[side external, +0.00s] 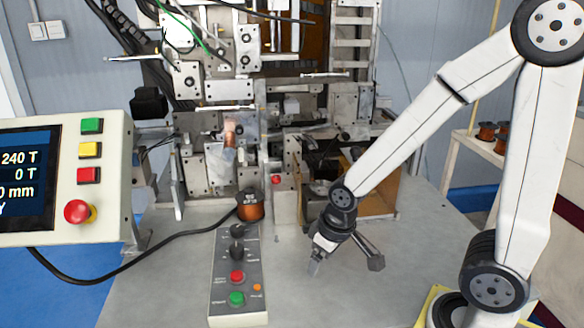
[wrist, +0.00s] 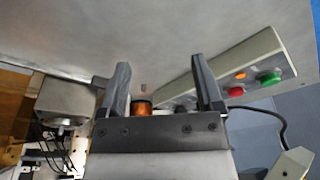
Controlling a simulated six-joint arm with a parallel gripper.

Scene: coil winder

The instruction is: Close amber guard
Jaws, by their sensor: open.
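Amber-brown panels (side external: 380,185) form a box-like enclosure low on the machine's right side, behind my gripper. A wider amber-brown panel (side external: 314,45) stands upright higher up, behind the metal frame. I cannot tell for sure which of these is the amber guard. In the wrist view an amber surface (wrist: 14,105) shows at the left edge. My gripper (side external: 345,264) is open and empty, pointing down over the grey table in front of the enclosure, apart from it. In the wrist view its two fingers (wrist: 160,68) are spread wide. My arm hides part of the enclosure.
A copper-wound spool (side external: 250,207) stands behind a button box (side external: 238,275) left of my gripper. A control panel (side external: 75,175) with a screen is at far left, its black cable (side external: 150,262) crossing the table. The table's front right is clear.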

